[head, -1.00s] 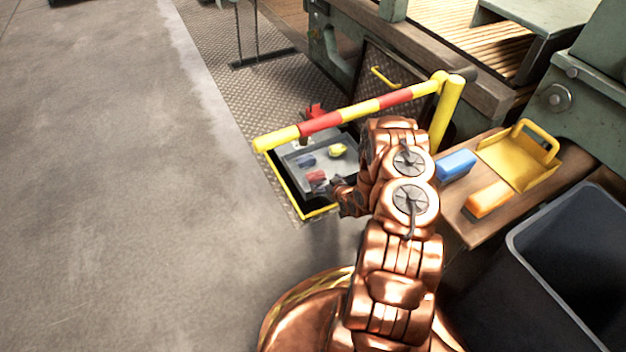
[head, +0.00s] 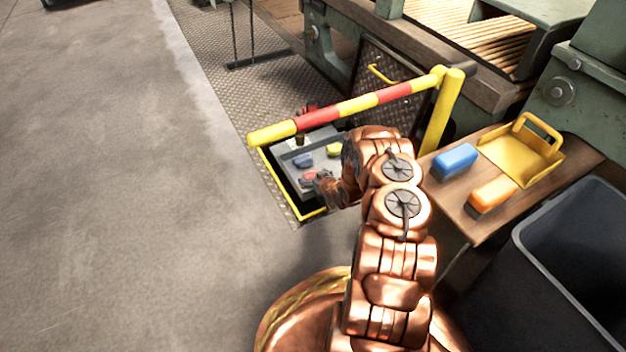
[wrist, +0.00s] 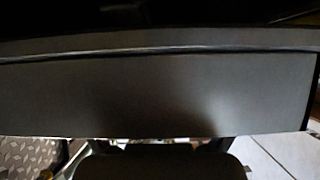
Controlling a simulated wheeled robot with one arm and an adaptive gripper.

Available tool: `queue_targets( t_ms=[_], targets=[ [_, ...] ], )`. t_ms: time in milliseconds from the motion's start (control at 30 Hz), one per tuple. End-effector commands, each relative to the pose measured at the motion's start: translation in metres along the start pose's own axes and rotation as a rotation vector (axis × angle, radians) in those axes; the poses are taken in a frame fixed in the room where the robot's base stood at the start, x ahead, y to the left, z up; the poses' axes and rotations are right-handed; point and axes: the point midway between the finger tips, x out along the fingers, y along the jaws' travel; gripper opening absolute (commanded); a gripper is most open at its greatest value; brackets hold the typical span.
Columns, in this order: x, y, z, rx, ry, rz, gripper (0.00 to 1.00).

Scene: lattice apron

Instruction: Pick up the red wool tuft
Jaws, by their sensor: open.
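The red wool tuft (head: 309,174) lies on a grey tray (head: 288,174) in the yellow-edged floor opening, partly hidden by my gripper. A dark blue tuft (head: 303,160) and a yellow tuft (head: 334,149) lie on the same tray. My gripper (head: 317,184) is open, low over the tray's near side, right by the red tuft. I cannot tell whether it touches the tuft. In the wrist view a plain dark grey surface (wrist: 150,95) fills most of the picture, and no tuft can be made out there.
A yellow-and-red bar (head: 345,107) crosses above the opening, ending at a yellow post (head: 443,110). A wooden bench (head: 450,205) at right carries a blue block (head: 455,158), an orange block (head: 492,194) and a yellow tray (head: 518,165). A dark bin (head: 520,245) stands at front right. Left floor is clear.

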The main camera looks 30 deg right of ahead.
Motion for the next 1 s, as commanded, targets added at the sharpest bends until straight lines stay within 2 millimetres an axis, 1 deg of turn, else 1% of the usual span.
queue_targets(
  t_ms=[167,400,500,767,867,1000],
  targets=[
    [-0.001,0.0,-0.001,0.0,0.0,0.0,0.99],
    [-0.001,0.0,-0.001,0.0,0.001,0.0,0.74],
    [-0.001,0.0,-0.001,0.0,0.001,0.0,0.65],
    [-0.001,0.0,-0.002,0.0,0.001,0.0,0.65],
    [-0.004,0.0,-0.009,-0.001,0.002,-0.001,0.65],
    [-0.012,-0.002,-0.026,-0.003,0.003,-0.002,0.65]
  ],
)
